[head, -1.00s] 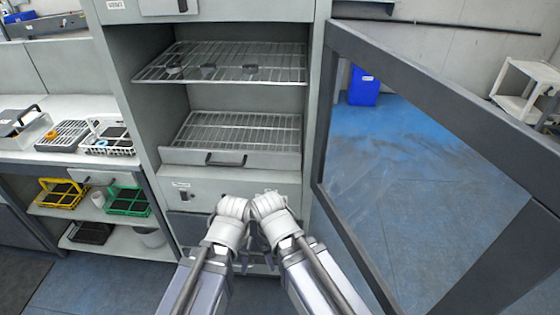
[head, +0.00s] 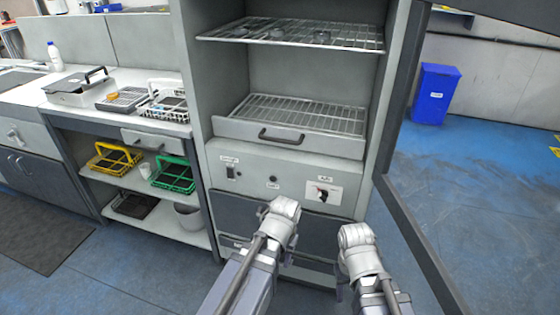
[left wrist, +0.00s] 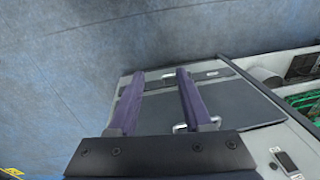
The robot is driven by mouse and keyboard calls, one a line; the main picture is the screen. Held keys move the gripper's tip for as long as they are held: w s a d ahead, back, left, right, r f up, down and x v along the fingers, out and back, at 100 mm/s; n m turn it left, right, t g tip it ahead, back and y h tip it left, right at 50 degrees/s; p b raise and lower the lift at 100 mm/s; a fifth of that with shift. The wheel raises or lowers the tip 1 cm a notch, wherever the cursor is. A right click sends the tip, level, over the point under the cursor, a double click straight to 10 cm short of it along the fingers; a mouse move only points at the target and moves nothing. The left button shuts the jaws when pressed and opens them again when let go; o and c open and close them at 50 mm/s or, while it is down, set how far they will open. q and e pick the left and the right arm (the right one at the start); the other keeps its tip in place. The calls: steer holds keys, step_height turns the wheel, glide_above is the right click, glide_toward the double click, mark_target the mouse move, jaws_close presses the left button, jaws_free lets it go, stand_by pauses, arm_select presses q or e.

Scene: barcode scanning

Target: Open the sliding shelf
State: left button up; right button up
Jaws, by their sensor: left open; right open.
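The sliding shelf is a wire rack with a grey front panel (head: 240,130) inside the open cabinet, centre in the head view. Its black handle (head: 281,137) is on that front panel. The shelf sits within the cabinet opening. My left gripper shows its two purple fingers spread apart with nothing between them in the left wrist view (left wrist: 161,76). It points down past the cabinet's lower front, below the shelf handle. My right gripper (head: 342,286) is open, to the right of the left arm, in front of the lower cabinet and away from the handle. Its fingertips are mostly hidden.
An upper wire rack (head: 300,33) is above the shelf. The open cabinet door (head: 410,215) stands at the right. A control panel with a knob (head: 321,193) is below the shelf. A bench with yellow (head: 115,158) and green (head: 172,175) baskets is at the left.

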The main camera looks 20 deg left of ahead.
mark_target(279, 140)
arm_select(q)
steer(key=w+a+f+t+y+b, duration=0.1)
steer(key=w+a+f+y+b, duration=0.2)
steer(key=w+a+f+b, duration=0.25)
steer(key=w+a+r+t+y+p, duration=0.1)
steer(key=w+a+r+t+y, duration=0.2)
steer(key=w+a+r+y, duration=0.25)
steer(key=w+d+r+m+t+y, duration=0.25)
steer(key=w+d+r+t, duration=0.2)
steer(key=w+r, duration=0.35)
steer(key=w+d+r+m+t+y, duration=0.1)
steer(key=w+d+r+m+t, duration=0.4)
steer(key=r, duration=0.6)
steer(key=shift+n, duration=0.45)
steer(key=shift+p+x, duration=0.6)
steer(key=shift+x, duration=4.05)
steer(key=shift+s+a+f, duration=0.15)
steer(key=shift+a+f, duration=0.05)
arm_select(e)
step_height(279, 140, down, 5)
steer(key=shift+f, duration=0.1)
arm_select(q)
steer(key=shift+c, duration=0.4)
jaws_close()
